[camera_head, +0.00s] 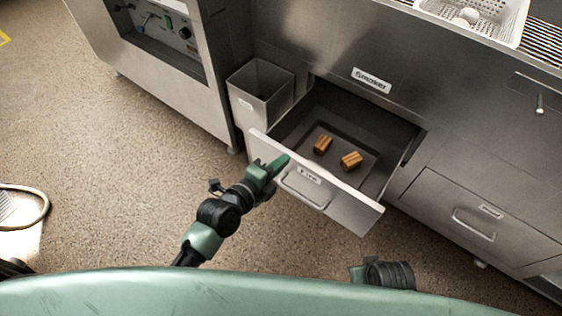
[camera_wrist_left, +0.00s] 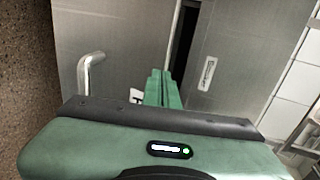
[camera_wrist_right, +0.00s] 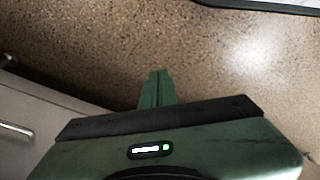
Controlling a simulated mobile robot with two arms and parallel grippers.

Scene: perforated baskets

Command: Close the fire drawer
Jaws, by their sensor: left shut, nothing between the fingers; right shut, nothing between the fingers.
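The fire drawer (camera_head: 357,207) is pulled out of the steel cabinet below the "Smoker" label. Its front panel has a bar handle (camera_head: 303,190) and a small label. Two brown wooden blocks (camera_head: 323,145) (camera_head: 351,160) lie inside. My left gripper (camera_head: 283,160) is shut and empty at the left part of the drawer front. In the left wrist view its fingertips (camera_wrist_left: 160,75) overlap the front panel, right of the handle (camera_wrist_left: 90,72); contact is unclear. My right gripper (camera_head: 357,273) is low in front of the drawer, partly hidden by my body; its fingertips (camera_wrist_right: 157,76) are shut and empty over the floor.
A steel bin (camera_head: 262,92) stands left of the drawer, close to its side. A closed drawer (camera_head: 468,212) with a handle is at the right. A white perforated basket (camera_head: 490,22) sits on the counter. The floor (camera_head: 110,170) at the left is largely clear.

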